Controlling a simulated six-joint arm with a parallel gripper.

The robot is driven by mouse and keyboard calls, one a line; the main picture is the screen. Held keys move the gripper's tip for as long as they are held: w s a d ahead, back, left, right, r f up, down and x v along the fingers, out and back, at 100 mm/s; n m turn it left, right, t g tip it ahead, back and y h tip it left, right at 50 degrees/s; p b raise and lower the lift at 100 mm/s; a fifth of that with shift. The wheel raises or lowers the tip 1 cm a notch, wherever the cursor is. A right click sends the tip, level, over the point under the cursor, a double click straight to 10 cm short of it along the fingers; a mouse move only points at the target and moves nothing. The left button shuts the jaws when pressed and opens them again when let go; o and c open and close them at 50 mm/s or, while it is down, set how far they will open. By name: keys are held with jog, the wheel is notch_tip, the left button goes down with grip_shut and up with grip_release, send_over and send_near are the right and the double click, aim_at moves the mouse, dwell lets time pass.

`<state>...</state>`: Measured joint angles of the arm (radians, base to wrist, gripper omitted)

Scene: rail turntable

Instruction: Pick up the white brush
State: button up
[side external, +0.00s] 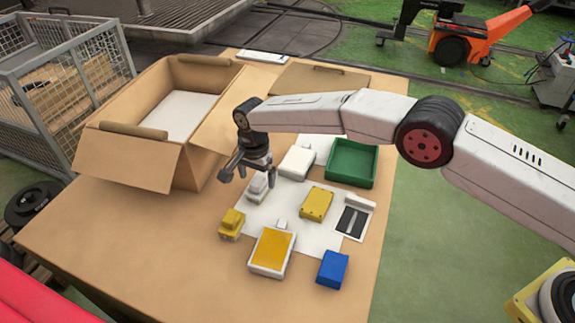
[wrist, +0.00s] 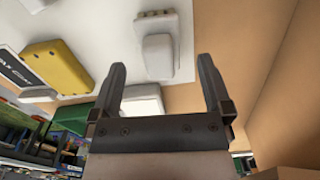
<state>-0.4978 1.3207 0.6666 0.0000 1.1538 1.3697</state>
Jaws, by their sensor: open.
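A small white item (side external: 257,187), which I take for the white brush, lies on the white sheet (side external: 290,236). In the wrist view this item (wrist: 158,55) shows between and ahead of the fingertips. My gripper (side external: 248,178) is open and points down over it, partly covering it in the side view. In the wrist view the two fingers of my gripper (wrist: 161,64) are apart with nothing held. I cannot tell whether they touch the item.
A white box (side external: 297,161), green tray (side external: 352,181), yellow box (side external: 316,204), yellow-topped white case (side external: 271,252), blue block (side external: 332,269), small yellow item (side external: 231,223) and dark-faced card (side external: 353,221) lie around. A large open carton (side external: 128,160) stands left. The table's (side external: 130,230) near left is clear.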

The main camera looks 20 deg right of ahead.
aim_at(257, 181)
jog(key=shift+f, duration=2.1)
jog(key=c, duration=1.3)
